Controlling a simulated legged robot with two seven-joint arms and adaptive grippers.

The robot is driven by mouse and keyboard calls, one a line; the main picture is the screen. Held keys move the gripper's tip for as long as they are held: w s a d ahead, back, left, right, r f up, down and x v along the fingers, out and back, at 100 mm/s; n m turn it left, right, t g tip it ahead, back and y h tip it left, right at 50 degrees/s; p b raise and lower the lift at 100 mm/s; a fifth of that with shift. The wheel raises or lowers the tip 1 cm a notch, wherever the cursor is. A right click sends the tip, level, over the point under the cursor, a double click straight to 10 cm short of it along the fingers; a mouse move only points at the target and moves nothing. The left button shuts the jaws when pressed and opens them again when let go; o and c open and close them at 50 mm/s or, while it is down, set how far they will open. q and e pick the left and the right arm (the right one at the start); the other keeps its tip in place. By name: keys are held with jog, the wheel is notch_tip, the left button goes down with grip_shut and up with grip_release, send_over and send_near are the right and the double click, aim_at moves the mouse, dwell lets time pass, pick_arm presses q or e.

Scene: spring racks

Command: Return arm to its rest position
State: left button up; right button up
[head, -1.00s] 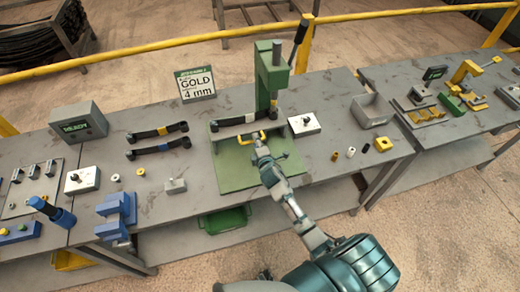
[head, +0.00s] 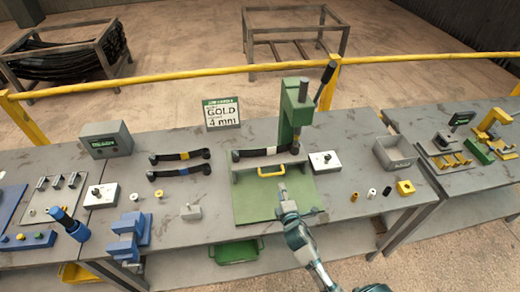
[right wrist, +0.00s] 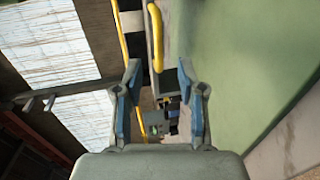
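My right gripper (head: 283,190) hangs over the green base plate (head: 305,190) of the press, just in front of the yellow handle (head: 271,171) and apart from it. In the right wrist view its two fingers (right wrist: 160,85) are spread with nothing held between them; the yellow handle (right wrist: 156,35) shows beyond the tips. A dark leaf spring with a white band (head: 262,152) lies across the green press (head: 293,115), behind the handle. My left gripper is not in view.
Two leaf springs (head: 180,171) lie left of the press. A white switch box (head: 325,161) and a grey bin (head: 393,152) stand to its right. Small bushings lie near the bench's right front. A blue fixture (head: 128,238) stands at the front left.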

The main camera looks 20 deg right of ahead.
jog(key=s+a+f+m+g+y, duration=0.1)
jog(key=s+a+f+m+g, duration=0.35)
jog(key=s, duration=0.45)
jog(key=s+a+f+m+g+y, duration=0.25)
jog(key=s+m, duration=0.25)
jog(key=s, duration=0.4)
jog(key=s+a+f+m+g+y, duration=0.1)
jog(key=s+a+f+m+g, duration=0.35)
jog(key=s, duration=0.45)
jog(key=s+d+f+g, duration=0.1)
jog(key=s+f+g, duration=0.15)
jog(key=f, duration=2.45)
jog(key=s+d+f+n, duration=0.1)
jog(key=s+d+f, duration=0.2)
jog(key=s+f, duration=1.1)
jog(key=s, duration=0.3)
jog(key=shift+s+h, duration=0.2)
jog(key=shift+h, duration=0.15)
jog(key=shift+f, duration=0.1)
